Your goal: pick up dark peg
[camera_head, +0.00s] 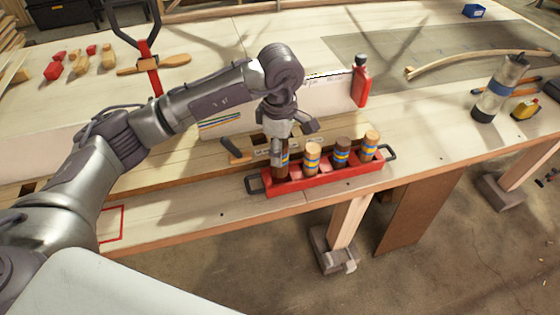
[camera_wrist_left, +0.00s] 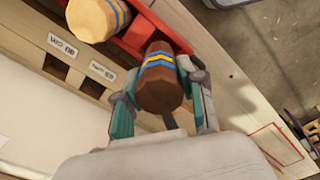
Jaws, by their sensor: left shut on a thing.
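My left gripper (camera_head: 280,153) points down at the left end of the red tray (camera_head: 330,183) in the head view. It is shut on a dark peg (camera_head: 284,165) with blue and yellow bands, mostly hidden by the gripper there. In the left wrist view the dark peg (camera_wrist_left: 160,88) sits between the two fingers of my left gripper (camera_wrist_left: 158,74). I cannot tell whether its lower end is clear of the tray. A second dark peg (camera_head: 342,153) stands in the tray between two light pegs, one left (camera_head: 312,158) and one right (camera_head: 371,146). My right gripper is not in view.
The tray has dark end handles (camera_head: 255,184) and lies near the bench's front edge. A red clamp (camera_head: 150,55) stands at the back left.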

